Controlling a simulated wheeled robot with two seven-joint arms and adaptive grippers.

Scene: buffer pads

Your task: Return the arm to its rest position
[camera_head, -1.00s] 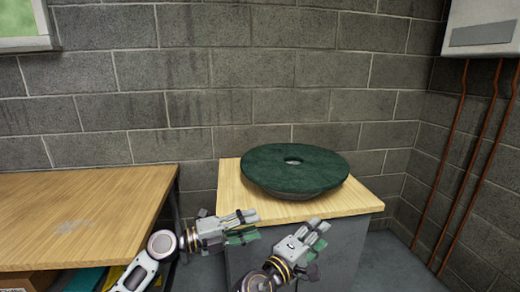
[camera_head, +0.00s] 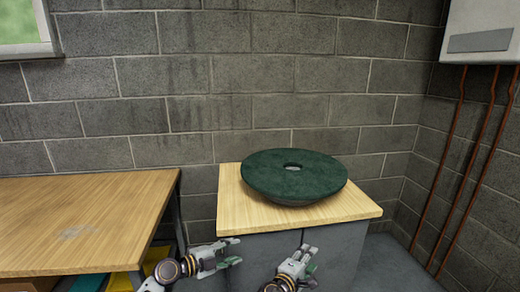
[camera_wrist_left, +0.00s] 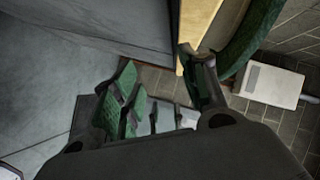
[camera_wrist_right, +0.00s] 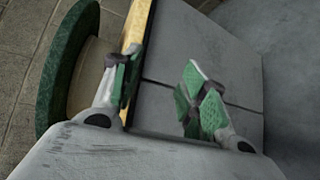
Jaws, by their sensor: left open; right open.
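My left gripper (camera_head: 232,252) is open and empty in front of the grey cabinet, low in the head view. Its green-padded fingers (camera_wrist_left: 125,95) are spread in the left wrist view with nothing between them. My right gripper (camera_head: 309,258) is open and empty to its right, below the cabinet top's front edge. Its green-padded fingers (camera_wrist_right: 160,92) are apart in the right wrist view. The pad also shows in the right wrist view (camera_wrist_right: 66,62).
The grey cabinet (camera_head: 340,248) has a light wooden top (camera_head: 235,205). A wooden table (camera_head: 105,220) stands at the left, with coloured items beneath it. A block wall (camera_head: 200,90) closes the back. Copper pipes (camera_head: 450,170) run below a white wall box (camera_head: 482,35). Floor is clear at the right.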

